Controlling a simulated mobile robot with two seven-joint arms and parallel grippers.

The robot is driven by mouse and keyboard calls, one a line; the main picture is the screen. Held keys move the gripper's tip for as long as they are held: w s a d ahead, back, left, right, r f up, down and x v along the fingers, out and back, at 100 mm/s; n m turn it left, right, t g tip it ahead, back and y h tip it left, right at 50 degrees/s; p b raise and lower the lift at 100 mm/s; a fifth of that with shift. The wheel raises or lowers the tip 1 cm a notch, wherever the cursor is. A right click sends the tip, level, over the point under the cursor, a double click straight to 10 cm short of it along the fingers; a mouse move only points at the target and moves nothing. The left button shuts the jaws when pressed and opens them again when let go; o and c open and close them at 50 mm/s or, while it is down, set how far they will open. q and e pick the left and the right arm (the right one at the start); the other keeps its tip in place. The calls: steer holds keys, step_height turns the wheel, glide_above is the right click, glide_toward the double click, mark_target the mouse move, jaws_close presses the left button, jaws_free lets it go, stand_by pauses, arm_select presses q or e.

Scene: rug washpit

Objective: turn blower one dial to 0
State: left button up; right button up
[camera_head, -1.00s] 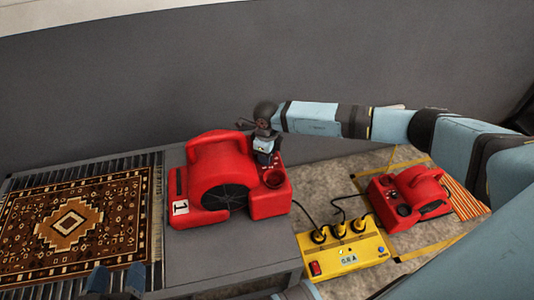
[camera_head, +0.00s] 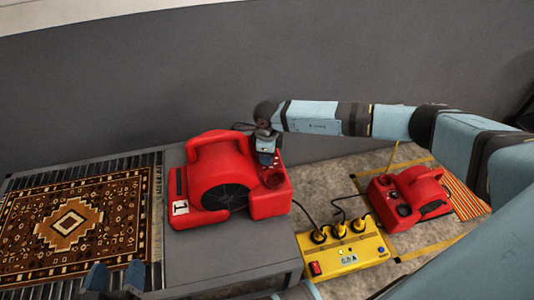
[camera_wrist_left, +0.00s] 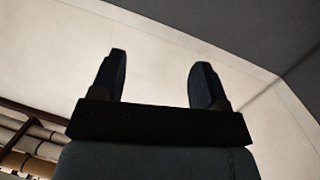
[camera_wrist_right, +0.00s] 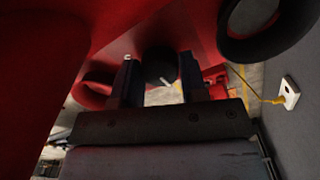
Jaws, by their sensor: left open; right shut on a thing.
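Blower one (camera_head: 222,178) is red, bears a white "1" label and stands on the grey platform on the left. My right gripper (camera_head: 267,160) points down at the control panel on its right end. In the right wrist view, my right gripper (camera_wrist_right: 158,85) is shut on a round black dial (camera_wrist_right: 161,64) with a white pointer mark. The numbers around the dial cannot be read. My left gripper (camera_head: 114,280) is at the bottom left, above the rug's near edge. In the left wrist view, its fingers (camera_wrist_left: 157,80) are apart with nothing between them.
A patterned rug (camera_head: 70,228) lies on the slatted left part of the platform. A grey wall (camera_head: 130,80) rises close behind.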

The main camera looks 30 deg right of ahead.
steer(key=o, duration=0.9)
arm_select(q)
steer(key=shift+s, duration=0.1)
arm_select(e)
steer(key=shift+r, duration=0.1)
steer(key=shift+r, duration=0.35)
arm_select(q)
step_height(320, 180, down, 6)
steer(key=s+a+g+y+p, duration=0.2)
steer(key=g+p, duration=0.1)
steer(key=shift+a, duration=0.35)
arm_select(e)
step_height(320, 180, up, 13)
steer(key=shift+f, duration=0.1)
arm_select(q)
steer(key=shift+r, duration=0.25)
